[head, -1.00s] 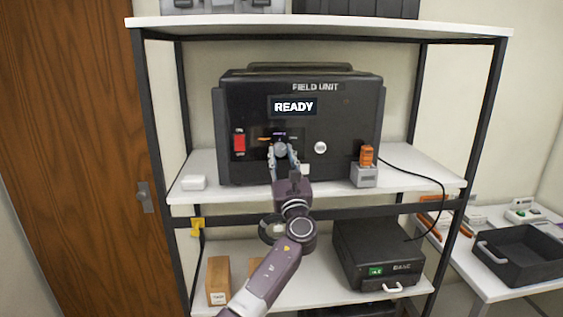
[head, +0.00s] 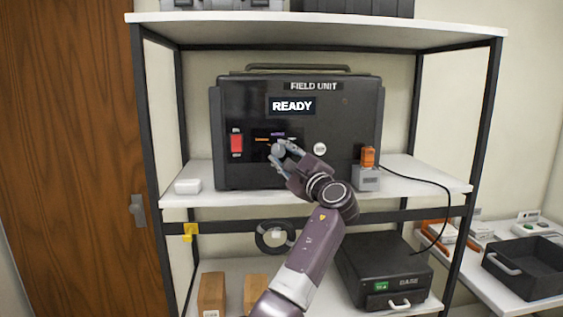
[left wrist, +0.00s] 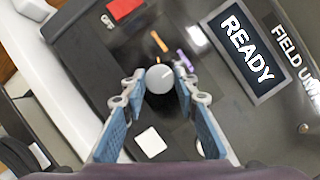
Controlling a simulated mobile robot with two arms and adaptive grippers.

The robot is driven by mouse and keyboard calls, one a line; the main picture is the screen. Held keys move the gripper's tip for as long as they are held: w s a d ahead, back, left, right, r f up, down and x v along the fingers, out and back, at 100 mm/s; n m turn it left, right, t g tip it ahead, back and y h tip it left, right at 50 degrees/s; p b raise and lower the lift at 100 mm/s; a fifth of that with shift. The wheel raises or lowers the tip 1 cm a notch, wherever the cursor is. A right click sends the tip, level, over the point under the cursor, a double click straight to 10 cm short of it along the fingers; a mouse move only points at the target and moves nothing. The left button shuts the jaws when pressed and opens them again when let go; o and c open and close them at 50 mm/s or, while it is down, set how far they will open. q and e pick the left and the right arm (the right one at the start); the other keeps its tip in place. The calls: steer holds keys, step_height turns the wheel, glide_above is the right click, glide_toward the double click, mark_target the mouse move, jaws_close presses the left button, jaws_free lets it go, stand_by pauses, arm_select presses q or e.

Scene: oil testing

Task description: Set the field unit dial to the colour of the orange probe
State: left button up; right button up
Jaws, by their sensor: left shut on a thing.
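The black field unit (head: 345,115) stands on the middle shelf, its screen (head: 292,106) reading READY. Its grey round dial (left wrist: 159,79) has an orange mark (left wrist: 158,40) and a purple mark (left wrist: 186,57) close by. The orange probe (head: 368,157) stands upright in a grey holder (head: 366,179). My right gripper is out of view.
A red switch (head: 237,144) and a white round button (head: 320,149) flank the dial. A small white box (head: 188,186) sits on the shelf's left. A black base unit (head: 385,268) is below, with a cable beside it. A black tray (head: 528,265) is at right.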

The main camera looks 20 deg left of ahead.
arm_select(q)
steer(key=shift+d+n+g, duration=0.1)
steer(key=shift+n+g, duration=0.3)
steer(key=shift+n, duration=0.7)
steer(key=n+g+h, duration=0.1)
steer(key=n, duration=0.1)
steer(key=shift+r+n, duration=0.15)
steer(key=shift+n, duration=0.15)
steer(key=n+p, duration=0.1)
steer(key=n, duration=0.1)
steer(key=n+h+p, duration=0.1)
steer(key=shift+r+n+g+h, duration=0.15)
steer(key=shift+n+g+h, duration=0.15)
steer(key=shift+n, duration=0.1)
steer(key=shift+n+h+p, duration=0.35)
steer(key=shift+n+h, duration=0.15)
steer(key=shift+n, duration=0.7)
steer(key=o, duration=1.2)
steer(key=shift+c, duration=0.2)
steer(key=shift+s, duration=0.1)
